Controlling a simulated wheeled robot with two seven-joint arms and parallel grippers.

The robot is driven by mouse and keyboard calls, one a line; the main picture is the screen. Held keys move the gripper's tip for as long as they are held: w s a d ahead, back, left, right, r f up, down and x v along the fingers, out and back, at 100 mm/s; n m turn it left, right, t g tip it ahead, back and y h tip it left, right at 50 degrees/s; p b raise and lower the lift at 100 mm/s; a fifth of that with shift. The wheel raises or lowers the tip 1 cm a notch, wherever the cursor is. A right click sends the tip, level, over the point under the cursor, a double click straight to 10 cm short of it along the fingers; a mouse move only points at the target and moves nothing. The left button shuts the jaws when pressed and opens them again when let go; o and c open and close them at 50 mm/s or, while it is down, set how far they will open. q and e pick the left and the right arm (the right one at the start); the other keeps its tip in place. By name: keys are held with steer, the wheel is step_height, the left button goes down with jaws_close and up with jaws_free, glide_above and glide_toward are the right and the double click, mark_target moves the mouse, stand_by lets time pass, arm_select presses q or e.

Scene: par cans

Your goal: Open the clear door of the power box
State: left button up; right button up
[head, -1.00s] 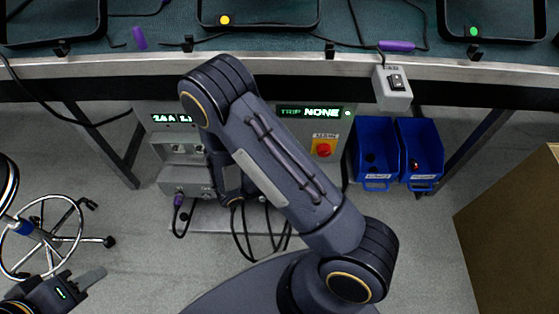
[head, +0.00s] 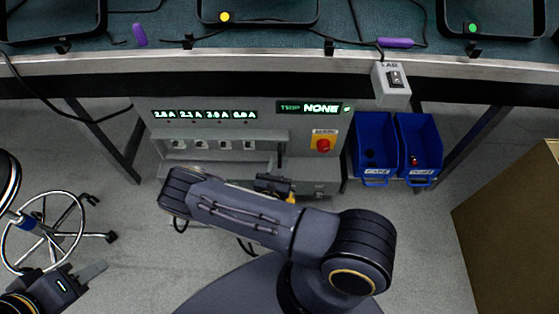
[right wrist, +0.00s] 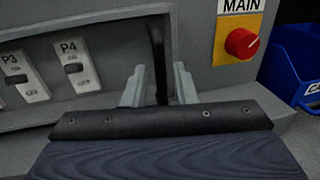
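The grey power box (head: 215,133) stands under the table, with lit displays, a row of switches and a red main knob (head: 323,144). Its clear door is hard to make out over the switches (right wrist: 75,68). A dark upright bar (right wrist: 157,55), seemingly the door's handle, stands at the right of the switch recess. My right gripper (right wrist: 158,88) is open, one finger either side of this bar; I cannot tell whether either touches it. In the head view my right gripper (head: 275,186) is partly hidden by my arm. My left gripper (head: 92,273) is at the lower left, away from the box.
Two blue bins (head: 374,150) hang right of the box. A small switch box (head: 391,85) hangs from the table edge. A wheeled stool (head: 45,230) stands at left and a brown carton (head: 510,220) at right.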

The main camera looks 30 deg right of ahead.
steer(key=shift+x, duration=0.95)
jaws_close()
